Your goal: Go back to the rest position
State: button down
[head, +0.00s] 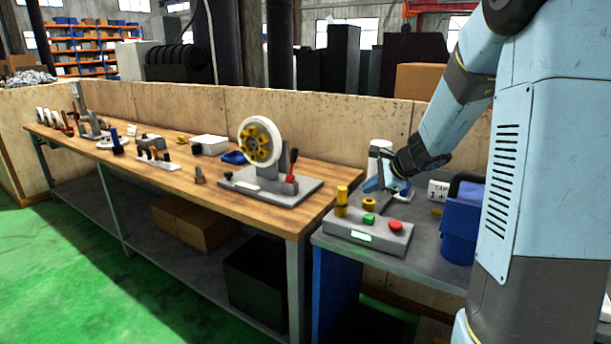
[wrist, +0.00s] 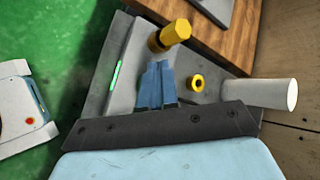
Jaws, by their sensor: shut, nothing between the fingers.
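My gripper (head: 374,184) hangs over the grey side table, just behind the control box (head: 345,230) in the head view. Its blue fingers are together and hold nothing. In the wrist view the closed fingertips (wrist: 158,68) point over the control box (wrist: 122,50), covering part of its top. I cannot tell the exact height, but no contact shows. The box carries a yellow cylinder (head: 341,196), a green button (head: 368,219) and a red button (head: 395,226). No marked rest position shows.
A blue bin (head: 460,230) and a small sign (head: 437,190) stand right of my gripper. A white cylinder (wrist: 262,93) stands close by. The wooden bench (head: 225,205) on the left holds a wheel fixture (head: 262,142) and several tools. Green floor lies open in front.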

jog(key=s+a+r+n+g+h, duration=0.1)
jog(key=s+a+r+n, duration=0.2)
jog(key=s+r+n, duration=0.35)
jog(key=s+a+r+n+g, duration=0.1)
jog(key=s+a+r+n, duration=0.2)
jog(key=s, duration=0.7)
jog(key=s+d+r+n+h, duration=0.1)
jog(key=s+n, duration=0.3)
jog(key=s, duration=0.4)
jog(key=s+d+r+n+h, duration=0.1)
jog(key=s+d+n+h, duration=0.2)
jog(key=s, duration=0.5)
jog(key=shift+s+r+n+t+h, duration=0.15)
jog(key=shift+s+n+t+h, duration=0.2)
jog(key=shift+n, duration=0.2)
